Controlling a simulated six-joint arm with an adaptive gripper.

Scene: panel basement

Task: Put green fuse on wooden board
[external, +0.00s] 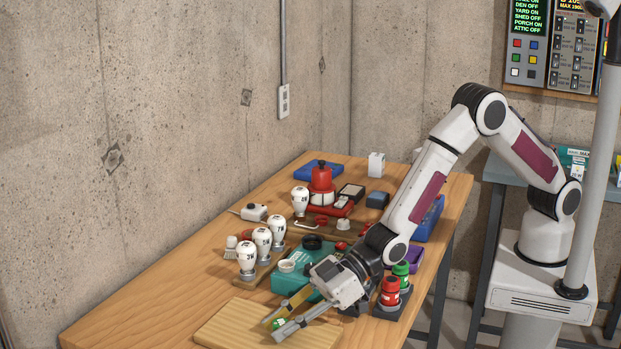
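The wooden board (235,325) lies flat at the near end of the table. My gripper (271,328) reaches down over the board from the right, with its two fingers spread apart. Another green piece (401,269) stands in a dark holder to the right, behind a red one.
Red cylinders (390,291) stand in the dark holder right of my gripper. A teal case (287,278) lies behind the board. White bulb-shaped fuses (247,257) stand in a row at left. The table's front left is clear.

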